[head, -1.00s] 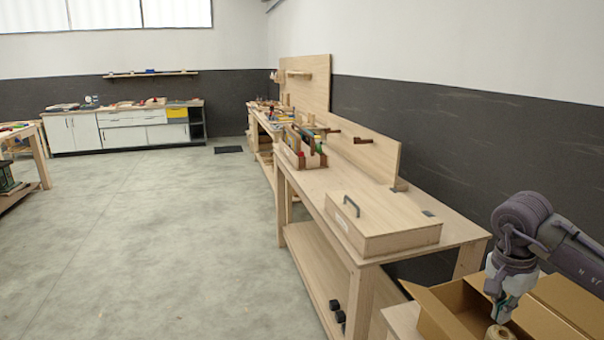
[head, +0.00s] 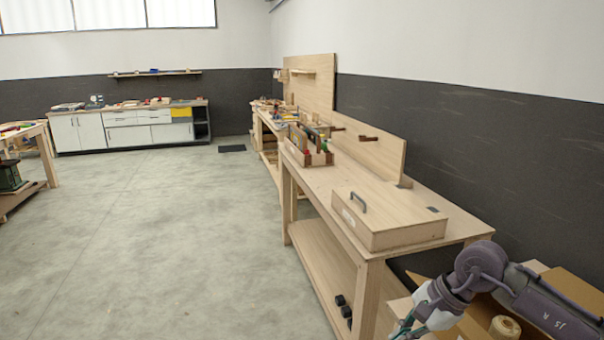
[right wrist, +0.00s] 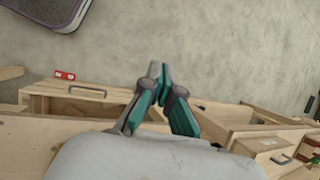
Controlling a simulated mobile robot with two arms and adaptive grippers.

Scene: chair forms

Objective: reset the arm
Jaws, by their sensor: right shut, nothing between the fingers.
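My right gripper (right wrist: 158,72) shows in the right wrist view with its two fingers together and nothing between them, above the grey floor beside the workbench. In the head view my right arm comes in from the lower right, and its gripper (head: 404,328) is at the bottom edge, partly cut off. A pale roll (head: 504,327) stands in the box. My left gripper is not in view.
A workbench (head: 410,195) carries a lidded wooden box (head: 388,222) with a dark handle and, farther back, a tool caddy (head: 308,152). White cabinets (head: 130,128) line the far wall.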

